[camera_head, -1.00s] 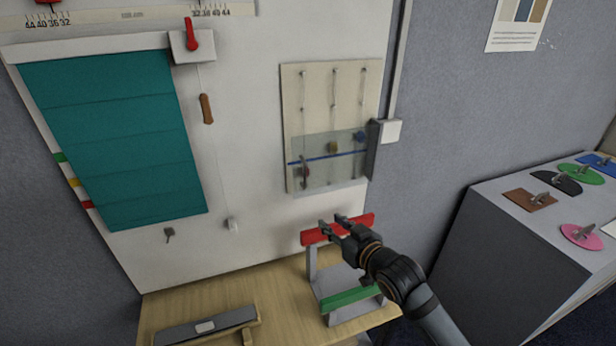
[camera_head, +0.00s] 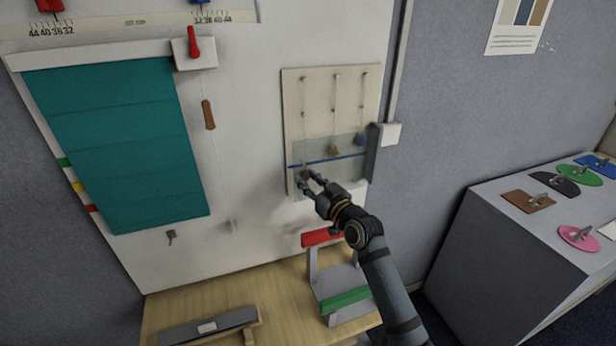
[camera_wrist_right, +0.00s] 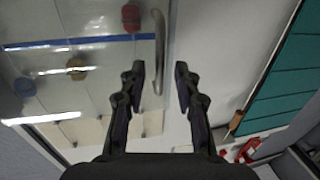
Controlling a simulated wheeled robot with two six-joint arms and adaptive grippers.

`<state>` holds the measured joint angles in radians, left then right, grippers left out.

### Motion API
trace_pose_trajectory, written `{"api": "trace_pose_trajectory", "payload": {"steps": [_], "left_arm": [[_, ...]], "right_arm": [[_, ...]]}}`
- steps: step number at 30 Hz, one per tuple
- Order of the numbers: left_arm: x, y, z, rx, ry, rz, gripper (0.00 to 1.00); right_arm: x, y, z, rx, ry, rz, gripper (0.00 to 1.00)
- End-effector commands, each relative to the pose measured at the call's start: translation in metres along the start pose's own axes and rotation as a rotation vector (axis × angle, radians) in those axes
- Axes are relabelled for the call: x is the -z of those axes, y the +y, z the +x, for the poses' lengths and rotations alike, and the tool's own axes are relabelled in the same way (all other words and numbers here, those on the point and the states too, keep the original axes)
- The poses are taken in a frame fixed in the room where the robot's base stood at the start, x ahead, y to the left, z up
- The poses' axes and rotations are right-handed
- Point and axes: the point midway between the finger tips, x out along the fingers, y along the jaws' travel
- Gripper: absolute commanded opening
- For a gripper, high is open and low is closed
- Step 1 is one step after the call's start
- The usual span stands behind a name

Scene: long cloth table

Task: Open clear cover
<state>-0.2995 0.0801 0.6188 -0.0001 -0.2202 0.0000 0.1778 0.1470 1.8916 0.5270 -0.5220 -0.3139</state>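The clear cover (camera_head: 350,172) is a see-through panel with a blue stripe over the lower part of a pale board on the wall. It also shows in the right wrist view (camera_wrist_right: 100,75). A curved metal handle (camera_wrist_right: 158,50) is on the cover's edge. My right gripper (camera_head: 307,179) is in front of the cover's lower left part. In the right wrist view the right gripper (camera_wrist_right: 158,78) is open, and the handle lies between its fingers, nearer the left one. Whether the fingers touch it cannot be told. My left gripper is not in view.
Behind the cover hang small weights, one yellow (camera_wrist_right: 77,67). A grey box (camera_head: 391,133) is to the board's right. A teal blind (camera_head: 115,140) hangs at left with a brown cord pull (camera_head: 208,114). A red-and-green rack (camera_head: 340,275) stands on the wooden table below.

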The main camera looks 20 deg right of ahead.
Motion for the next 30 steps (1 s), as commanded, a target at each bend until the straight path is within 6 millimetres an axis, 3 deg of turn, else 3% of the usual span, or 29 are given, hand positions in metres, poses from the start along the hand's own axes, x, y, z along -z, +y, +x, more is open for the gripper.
{"api": "trace_pose_trajectory", "payload": {"steps": [10, 17, 30], "left_arm": [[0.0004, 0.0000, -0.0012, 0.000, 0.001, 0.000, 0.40], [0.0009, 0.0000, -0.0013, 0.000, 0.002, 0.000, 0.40], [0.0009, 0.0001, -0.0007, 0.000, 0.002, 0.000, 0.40]], "right_arm": [[-0.0007, -0.0003, 0.0056, 0.000, -0.001, -0.001, 0.31], [-0.0008, -0.0002, 0.0054, 0.000, -0.001, -0.001, 0.00], [-0.0011, -0.0002, 0.0052, 0.001, -0.001, -0.001, 0.00]]}}
